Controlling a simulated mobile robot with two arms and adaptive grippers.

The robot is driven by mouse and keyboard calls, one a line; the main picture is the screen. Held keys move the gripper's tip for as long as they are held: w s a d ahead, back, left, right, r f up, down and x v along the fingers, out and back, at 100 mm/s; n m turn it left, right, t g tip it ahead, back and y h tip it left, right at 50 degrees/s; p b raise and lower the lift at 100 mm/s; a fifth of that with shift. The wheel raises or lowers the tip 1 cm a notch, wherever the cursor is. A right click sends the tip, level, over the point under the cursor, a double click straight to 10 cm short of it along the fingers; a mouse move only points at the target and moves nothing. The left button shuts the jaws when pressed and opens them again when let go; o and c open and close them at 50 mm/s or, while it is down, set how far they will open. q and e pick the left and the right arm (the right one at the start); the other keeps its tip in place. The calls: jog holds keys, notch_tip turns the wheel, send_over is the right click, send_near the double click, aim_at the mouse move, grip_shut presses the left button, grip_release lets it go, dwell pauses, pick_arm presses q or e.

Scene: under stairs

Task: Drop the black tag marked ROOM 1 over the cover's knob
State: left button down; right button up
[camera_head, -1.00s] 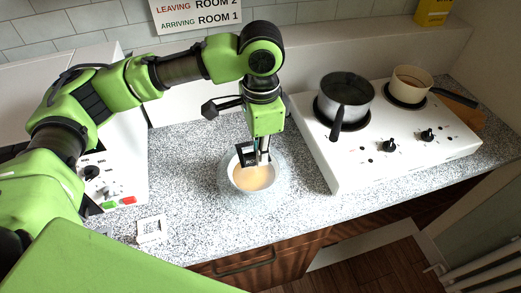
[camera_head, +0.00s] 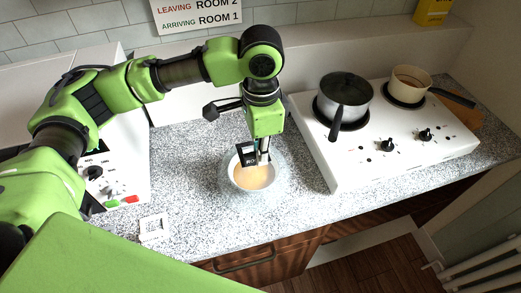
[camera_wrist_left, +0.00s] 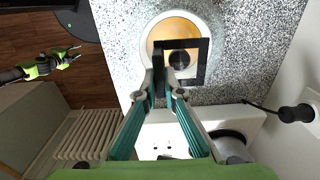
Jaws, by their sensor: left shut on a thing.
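In the left wrist view my fingertips (camera_wrist_left: 164,84) pinch one side of the tag (camera_wrist_left: 204,62). The cover's dark round knob (camera_wrist_left: 179,60) shows inside the tag's opening from this angle; the height between them cannot be told. The clear cover (camera_head: 278,188) stands over a white bowl (camera_head: 236,183) of tan food. The knob is not clearly visible in the head view.
A white hob (camera_head: 350,178) with a dark pot (camera_head: 345,92) and a cream pan (camera_head: 411,82) stands to the right. A white panel box (camera_head: 125,170) and a small white card (camera_head: 153,227) are at left. Speckled counter around the cover is clear.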

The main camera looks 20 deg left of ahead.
pick_arm(q)
jog(key=shift+f, duration=0.2)
jog(key=shift+f, duration=0.75)
jog(key=c, duration=2.1)
grip_release()
jog(key=shift+o, duration=0.4)
jog(key=o, duration=0.4)
jog(key=shift+o, duration=0.2)
notch_tip(320, 180, up, 7)
jog(key=p, duration=0.9)
